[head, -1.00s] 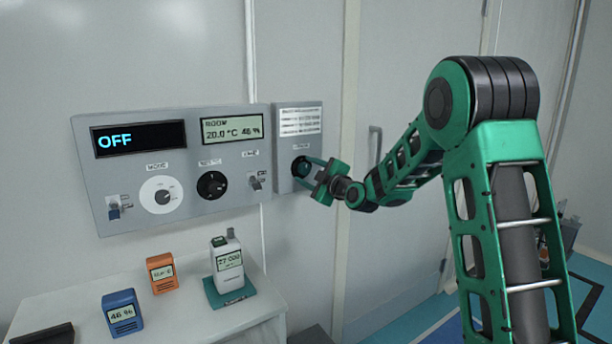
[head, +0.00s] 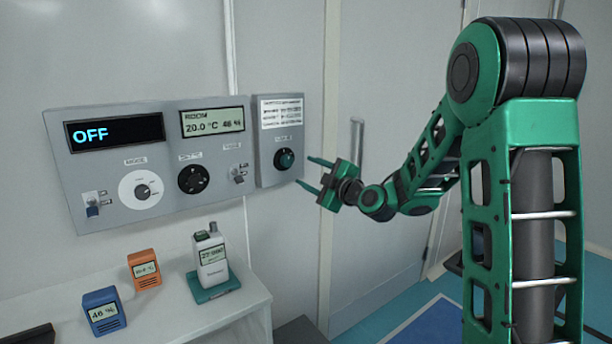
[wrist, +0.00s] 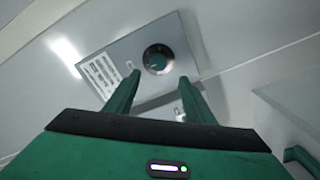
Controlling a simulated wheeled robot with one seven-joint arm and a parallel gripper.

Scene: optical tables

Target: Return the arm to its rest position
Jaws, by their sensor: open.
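My green arm reaches in from the right side of the head view, bent at the elbow.
A control panel (head: 112,205) reading OFF is on the wall at left. Below it, a white table (head: 232,303) holds a blue device (head: 104,311), an orange device (head: 144,269) and a white meter (head: 211,260). A door with a handle (head: 356,145) is behind my gripper.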

